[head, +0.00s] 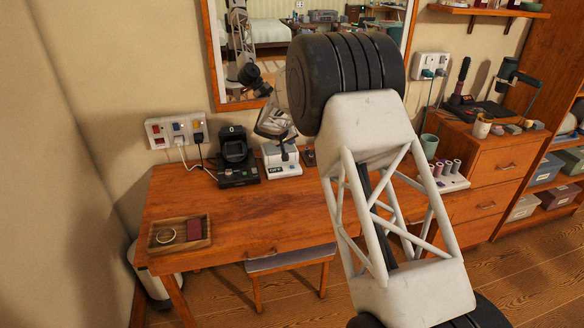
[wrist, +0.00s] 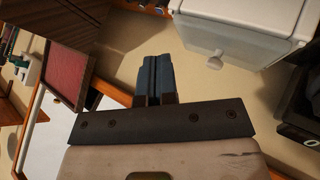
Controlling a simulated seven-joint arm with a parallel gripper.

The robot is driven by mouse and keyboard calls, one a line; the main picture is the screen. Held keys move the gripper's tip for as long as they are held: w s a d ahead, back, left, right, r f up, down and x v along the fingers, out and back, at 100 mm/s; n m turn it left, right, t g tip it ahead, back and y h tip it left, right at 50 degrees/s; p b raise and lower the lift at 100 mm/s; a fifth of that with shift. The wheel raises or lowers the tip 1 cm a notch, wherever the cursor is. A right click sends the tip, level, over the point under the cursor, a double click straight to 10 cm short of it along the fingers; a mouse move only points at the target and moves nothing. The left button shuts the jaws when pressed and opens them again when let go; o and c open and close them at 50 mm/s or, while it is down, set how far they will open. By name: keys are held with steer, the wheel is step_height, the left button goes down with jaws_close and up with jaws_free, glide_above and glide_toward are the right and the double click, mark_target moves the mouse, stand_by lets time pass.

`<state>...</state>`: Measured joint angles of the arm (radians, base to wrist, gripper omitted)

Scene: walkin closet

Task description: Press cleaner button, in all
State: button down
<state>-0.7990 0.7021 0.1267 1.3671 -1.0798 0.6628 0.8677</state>
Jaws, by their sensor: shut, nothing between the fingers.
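A white device (head: 282,160) with a small dark display on its front stands on the desk near the wall. A black device (head: 237,158) with a small display stands just left of it. No readable label tells me which is the cleaner. My gripper (head: 285,153) is shut and empty, in front of the white device and partly covering it. In the wrist view my closed fingers (wrist: 154,70) are beside a white box (wrist: 240,25) with a small pale knob (wrist: 215,61), with a visible gap between them. The black device (wrist: 306,120) is cut off at the right edge there.
A wooden tray (head: 155,247) with a ring and a dark red item is at the desk's front left. Sockets (head: 175,130) with plugged cables are on the wall behind. A mirror (head: 260,105) hangs above. The desk's middle (head: 260,210) is clear.

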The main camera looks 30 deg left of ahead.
mark_target(291, 166)
steer(key=shift+f, duration=0.2)
steer(key=shift+f, duration=4.2)
steer(key=shift+f, duration=0.85)
steer(key=shift+r, duration=0.2)
stand_by(0.4)
steer(key=shift+r, duration=0.65)
steer(key=shift+r, duration=0.1)
steer(key=shift+r, duration=2.4)
